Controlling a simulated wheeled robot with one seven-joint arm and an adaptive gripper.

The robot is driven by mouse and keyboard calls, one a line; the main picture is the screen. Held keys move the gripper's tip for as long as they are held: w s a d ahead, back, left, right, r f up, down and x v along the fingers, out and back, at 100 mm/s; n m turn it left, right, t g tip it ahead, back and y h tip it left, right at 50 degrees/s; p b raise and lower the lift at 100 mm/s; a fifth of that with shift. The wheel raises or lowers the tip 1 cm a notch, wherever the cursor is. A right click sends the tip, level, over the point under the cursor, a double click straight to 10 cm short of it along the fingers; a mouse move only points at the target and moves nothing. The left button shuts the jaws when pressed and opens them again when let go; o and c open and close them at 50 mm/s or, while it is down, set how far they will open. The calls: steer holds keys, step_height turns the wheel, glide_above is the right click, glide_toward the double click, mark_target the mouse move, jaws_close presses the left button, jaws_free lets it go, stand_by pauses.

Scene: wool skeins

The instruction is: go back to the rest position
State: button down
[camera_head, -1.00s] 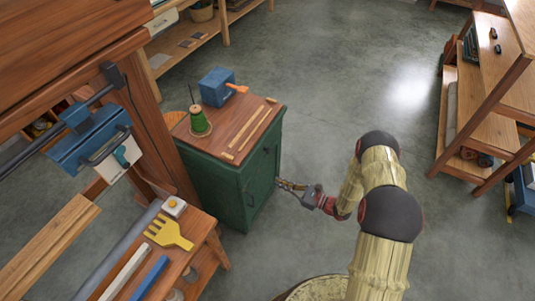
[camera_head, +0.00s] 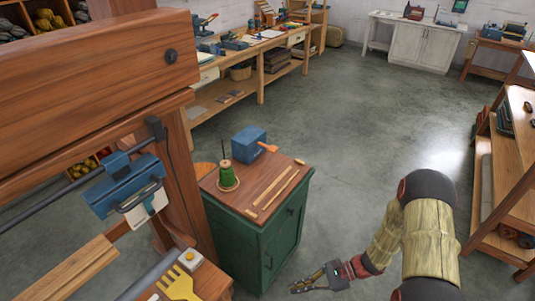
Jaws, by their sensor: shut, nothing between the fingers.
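My gripper (camera_head: 312,284) is at the bottom centre of the head view, its fingers pointing left. It is shut and empty. It is in front of and to the right of the green cabinet (camera_head: 254,246), and looks to be over the floor. I cannot tell the exact gap between the fingers and the cabinet. My arm comes in from the bottom right, bent back toward the gripper.
On the cabinet stand a blue box (camera_head: 249,143), a green thread cone (camera_head: 227,176) and thin wooden strips (camera_head: 273,193). A wooden loom frame (camera_head: 97,58) fills the left. A shelf (camera_head: 510,195) stands at the right. Open floor (camera_head: 365,130) lies between.

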steer(key=s+d+r+n+h, duration=0.3)
steer(key=r+n+h, duration=0.1)
steer(key=r, duration=0.4)
steer(key=s+d+r+n+h, duration=0.2)
steer(key=d+r+n+h, duration=0.2)
steer(key=r, duration=0.4)
steer(key=s+d+r+n+h, duration=0.3)
steer(key=r+n+h, duration=0.1)
steer(key=r, duration=0.4)
steer(key=s+r+n+t, duration=0.1)
steer(key=s+r+t, duration=0.1)
steer(key=r, duration=0.6)
steer(key=s+a+r+n+t+h, duration=0.1)
steer(key=s+r+n+t, duration=0.1)
steer(key=r+t, duration=0.3)
steer(key=shift+r, duration=1.65)
